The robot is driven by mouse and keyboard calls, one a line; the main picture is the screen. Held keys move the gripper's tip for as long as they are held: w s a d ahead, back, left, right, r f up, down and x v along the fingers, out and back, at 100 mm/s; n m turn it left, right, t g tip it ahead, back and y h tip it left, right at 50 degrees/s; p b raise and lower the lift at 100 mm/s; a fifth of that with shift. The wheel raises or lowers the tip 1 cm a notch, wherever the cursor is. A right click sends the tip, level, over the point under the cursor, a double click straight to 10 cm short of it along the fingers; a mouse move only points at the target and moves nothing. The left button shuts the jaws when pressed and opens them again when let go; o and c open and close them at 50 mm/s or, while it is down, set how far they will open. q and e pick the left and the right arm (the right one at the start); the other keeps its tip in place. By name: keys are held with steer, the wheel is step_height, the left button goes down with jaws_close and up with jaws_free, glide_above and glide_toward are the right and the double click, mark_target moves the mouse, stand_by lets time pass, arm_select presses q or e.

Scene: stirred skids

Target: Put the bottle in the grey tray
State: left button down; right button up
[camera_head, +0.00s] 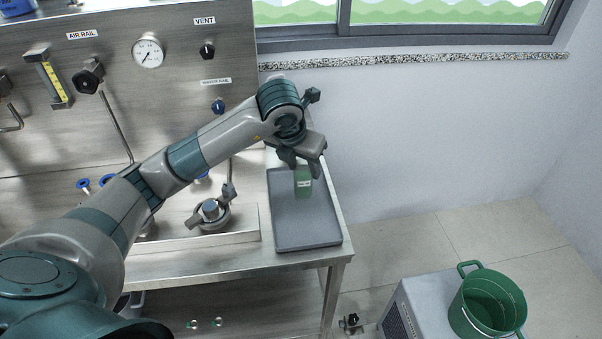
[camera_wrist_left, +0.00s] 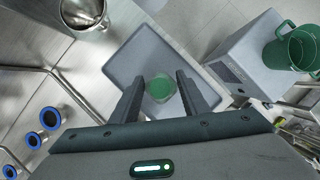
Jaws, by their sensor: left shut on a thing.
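The grey tray (camera_head: 306,232) lies on the right end of the steel bench. It also shows in the left wrist view (camera_wrist_left: 121,64). The green bottle (camera_head: 303,186) with a pale label is upright over the far part of the tray. In the left wrist view the bottle (camera_wrist_left: 160,88) shows end-on between the two fingers. My left gripper (camera_head: 301,170) is above the tray and shut on the bottle's upper part, which it hides. I cannot tell whether the bottle's base touches the tray. My right gripper is not in view.
A clamp-like metal fitting (camera_head: 210,212) stands on the bench left of the tray. The steel panel behind carries a gauge (camera_head: 148,51) and several knobs. A green bucket (camera_head: 487,305) stands on a grey box at the lower right. The tray's near part is clear.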

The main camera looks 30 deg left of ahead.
mark_target(301, 178)
arm_select(q)
steer(key=shift+a+f, duration=0.25)
steer(key=shift+a, duration=0.1)
steer(key=shift+f, duration=0.1)
step_height(301, 178, down, 2)
steer(key=shift+f+p, duration=0.25)
steer(key=shift+p, duration=0.55)
steer(key=shift+f, duration=0.6)
